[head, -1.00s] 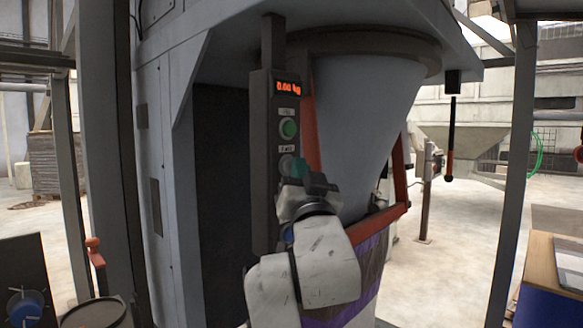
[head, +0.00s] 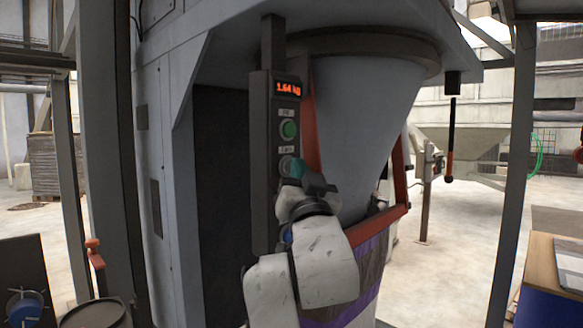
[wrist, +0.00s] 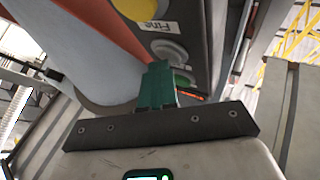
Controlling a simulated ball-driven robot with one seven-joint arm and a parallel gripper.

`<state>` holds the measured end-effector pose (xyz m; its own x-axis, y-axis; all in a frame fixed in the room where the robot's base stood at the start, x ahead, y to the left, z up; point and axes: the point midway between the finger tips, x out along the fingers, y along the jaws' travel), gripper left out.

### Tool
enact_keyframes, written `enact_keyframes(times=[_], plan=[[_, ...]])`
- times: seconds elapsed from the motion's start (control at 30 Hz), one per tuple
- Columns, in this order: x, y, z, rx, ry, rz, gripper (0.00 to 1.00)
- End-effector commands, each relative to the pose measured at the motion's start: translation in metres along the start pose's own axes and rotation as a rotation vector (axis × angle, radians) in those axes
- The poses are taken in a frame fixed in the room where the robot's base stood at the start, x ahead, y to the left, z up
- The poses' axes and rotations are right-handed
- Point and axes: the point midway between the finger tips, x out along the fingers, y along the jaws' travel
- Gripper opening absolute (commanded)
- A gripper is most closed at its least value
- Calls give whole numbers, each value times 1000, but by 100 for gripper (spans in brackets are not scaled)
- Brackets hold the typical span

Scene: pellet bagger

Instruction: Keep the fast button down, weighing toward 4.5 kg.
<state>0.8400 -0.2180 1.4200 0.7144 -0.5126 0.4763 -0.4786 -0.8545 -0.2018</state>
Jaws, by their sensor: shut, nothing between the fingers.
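The control panel (head: 264,200) hangs beside the hopper, with a lit display (head: 287,88) reading 1.64 kg. Under a green button (head: 289,130) sits the pale fast button (head: 285,164), below its small label. It shows as a grey-white disc in the wrist view (wrist: 172,48), partly hidden by my fingertips. My gripper (head: 298,168) is shut and empty, its teal fingertips (wrist: 157,68) up against the fast button. Contact looks likely, but how deep the button sits cannot be seen. A purple-banded bag (head: 372,268) hangs below the hopper, partly behind my arm.
A yellow button (wrist: 135,7) labelled Fine is close to my fingers in the wrist view. The hopper cone (head: 362,110) and a red clamp frame (head: 384,216) stand just right of the panel. A black lever (head: 450,140) hangs further right. A blue-sided bench (head: 545,300) is at lower right.

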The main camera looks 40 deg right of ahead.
Motion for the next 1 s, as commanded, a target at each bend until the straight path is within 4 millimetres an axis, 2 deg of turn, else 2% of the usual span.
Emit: enact_keyframes(times=[0.47,0.83,1.0], plan=[[-12,8,-8,0,-1,-1,0],[-14,10,-10,0,0,0,0],[-23,17,-18,-1,0,0,0]])
